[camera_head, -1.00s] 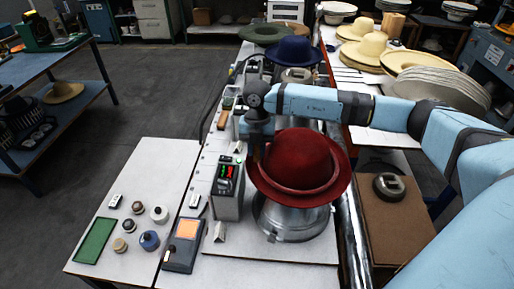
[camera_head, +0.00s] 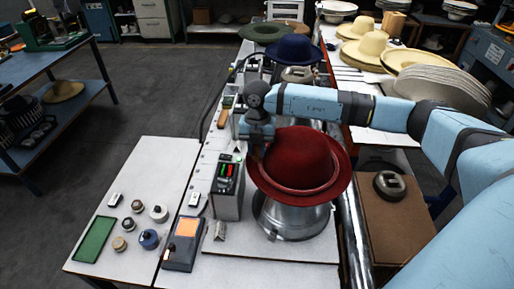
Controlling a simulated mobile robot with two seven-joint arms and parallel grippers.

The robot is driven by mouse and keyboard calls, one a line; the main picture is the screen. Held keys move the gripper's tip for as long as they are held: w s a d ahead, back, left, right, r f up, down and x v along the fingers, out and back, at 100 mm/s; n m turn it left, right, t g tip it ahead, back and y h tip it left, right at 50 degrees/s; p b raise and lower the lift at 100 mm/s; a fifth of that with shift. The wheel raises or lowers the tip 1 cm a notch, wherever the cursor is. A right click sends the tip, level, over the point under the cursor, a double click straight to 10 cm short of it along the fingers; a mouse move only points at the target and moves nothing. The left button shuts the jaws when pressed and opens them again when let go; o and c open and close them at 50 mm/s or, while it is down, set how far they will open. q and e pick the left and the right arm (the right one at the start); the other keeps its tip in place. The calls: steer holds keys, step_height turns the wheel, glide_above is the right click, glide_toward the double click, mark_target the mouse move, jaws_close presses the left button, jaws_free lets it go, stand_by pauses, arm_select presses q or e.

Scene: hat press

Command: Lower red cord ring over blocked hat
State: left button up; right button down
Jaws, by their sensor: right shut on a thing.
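A dark red hat (camera_head: 302,160) with a round crown and wide brim sits over a silver metal block (camera_head: 292,221) on the white bench. My right gripper (camera_head: 257,152) comes down at the left edge of the hat, close against the crown and brim. It is shut on the red cord ring, but the ring itself does not stand out from the red hat here. The fingertips are dark and partly lost against the hat, so I cannot tell whether they touch it. My left gripper is not in view.
A control box with lit digits (camera_head: 229,188) stands just left of the hat. A blue hat (camera_head: 292,51) and a green hat (camera_head: 265,33) stand behind. A green tray (camera_head: 95,239), several knobs and an orange-screen device (camera_head: 184,243) lie front left. A brown box (camera_head: 397,220) is at right.

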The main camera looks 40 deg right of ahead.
steer(key=c, duration=0.9)
jaws_free()
steer(key=shift+w+d+r+p, duration=0.15)
steer(key=shift+r+p, duration=0.9)
steer(key=shift+r, duration=0.85)
steer(key=shift+w+d+r+p, duration=0.1)
steer(key=shift+r+p, duration=0.95)
steer(key=shift+r, duration=0.8)
